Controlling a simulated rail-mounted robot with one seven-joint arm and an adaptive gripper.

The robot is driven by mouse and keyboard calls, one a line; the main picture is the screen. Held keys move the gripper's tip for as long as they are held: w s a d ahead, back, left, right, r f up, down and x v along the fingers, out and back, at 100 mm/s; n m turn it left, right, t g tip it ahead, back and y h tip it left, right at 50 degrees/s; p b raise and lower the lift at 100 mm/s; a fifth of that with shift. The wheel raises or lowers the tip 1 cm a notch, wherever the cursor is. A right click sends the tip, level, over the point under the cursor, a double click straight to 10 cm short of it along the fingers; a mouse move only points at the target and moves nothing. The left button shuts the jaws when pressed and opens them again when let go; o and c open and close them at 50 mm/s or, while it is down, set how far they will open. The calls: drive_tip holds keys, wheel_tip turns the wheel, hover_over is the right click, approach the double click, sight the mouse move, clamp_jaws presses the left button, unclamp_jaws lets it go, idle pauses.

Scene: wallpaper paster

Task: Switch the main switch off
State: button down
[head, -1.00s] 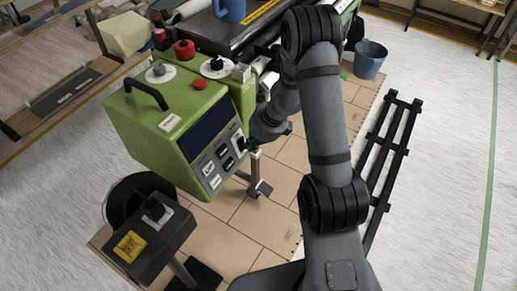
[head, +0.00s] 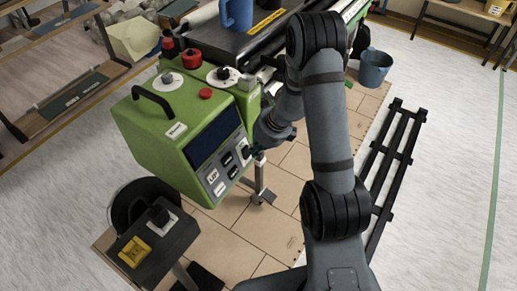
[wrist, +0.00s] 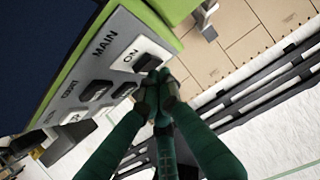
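The green machine (head: 165,140) has a grey panel on its side with labelled switches. In the wrist view the main switch (wrist: 147,62) is a black rocker on a white plate, with "MAIN" beside it and "ON" printed at its upper end. In the head view my gripper (head: 256,153) is at the panel's right edge, partly hidden by my arm.
Other black rockers (wrist: 97,90) sit close beside the main switch. A red button (head: 205,94) and a black handle (head: 152,96) are on top of the machine. A pedestal with a yellow part (head: 134,252) stands at lower left. A black rack (head: 400,160) lies to the right.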

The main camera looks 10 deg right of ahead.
drive_tip(key=s+d+r+p, duration=0.3)
drive_tip(key=s+d+r, duration=0.3)
drive_tip(key=r, duration=0.3)
drive_tip(key=shift+s+d+p, duration=0.3)
drive_tip(key=shift+s+p, duration=0.05)
drive_tip(key=shift+s, duration=0.15)
drive_tip(key=shift+f, duration=0.15)
